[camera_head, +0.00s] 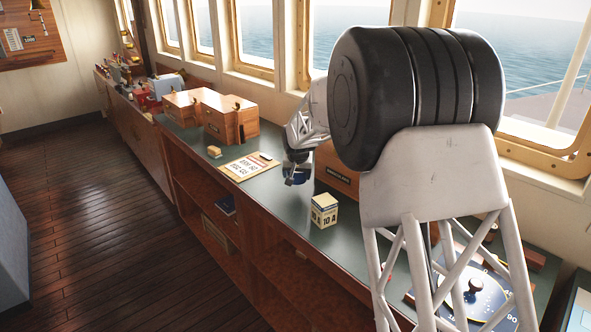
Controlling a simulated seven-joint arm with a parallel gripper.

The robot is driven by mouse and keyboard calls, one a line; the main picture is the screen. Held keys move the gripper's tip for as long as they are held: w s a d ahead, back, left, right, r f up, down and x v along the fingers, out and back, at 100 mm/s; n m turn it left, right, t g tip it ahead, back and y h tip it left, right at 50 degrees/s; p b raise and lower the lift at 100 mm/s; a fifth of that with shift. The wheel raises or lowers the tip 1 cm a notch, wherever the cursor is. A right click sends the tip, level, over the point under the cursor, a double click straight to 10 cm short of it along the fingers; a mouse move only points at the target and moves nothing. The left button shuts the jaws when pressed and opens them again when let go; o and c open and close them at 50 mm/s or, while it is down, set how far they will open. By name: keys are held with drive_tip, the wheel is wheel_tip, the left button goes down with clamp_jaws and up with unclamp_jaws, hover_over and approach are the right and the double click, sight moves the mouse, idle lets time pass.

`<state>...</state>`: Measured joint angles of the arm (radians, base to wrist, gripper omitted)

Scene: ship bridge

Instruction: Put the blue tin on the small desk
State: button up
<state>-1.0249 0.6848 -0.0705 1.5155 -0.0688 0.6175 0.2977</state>
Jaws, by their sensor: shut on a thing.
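My gripper (297,172) hangs over the green-topped counter (268,205), left of my large dark arm joint. It is shut on a small blue thing, which looks like the blue tin (299,178). The tin is small in the picture and partly covered by the fingers. It is close to the counter top; I cannot tell whether it touches it. I cannot make out for sure which surface is the small desk. A grey-blue block (28,245) is cut off at the left edge.
A clipboard (247,166) and a small yellowish block (214,152) lie left of my gripper. A cream box (324,210) stands in front, and a wooden box (338,172) behind. Wooden drawer boxes (222,120) stand farther back. The dark plank floor (90,240) is clear.

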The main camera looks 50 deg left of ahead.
sight(299, 184)
drive_tip(key=shift+s+d+r, duration=0.1)
drive_tip(key=shift+s+d, duration=0.5)
drive_tip(key=shift+d, duration=0.35)
drive_tip(key=shift+s+d+r, duration=0.1)
drive_tip(key=shift+s+d, duration=0.5)
drive_tip(key=shift+d, duration=0.35)
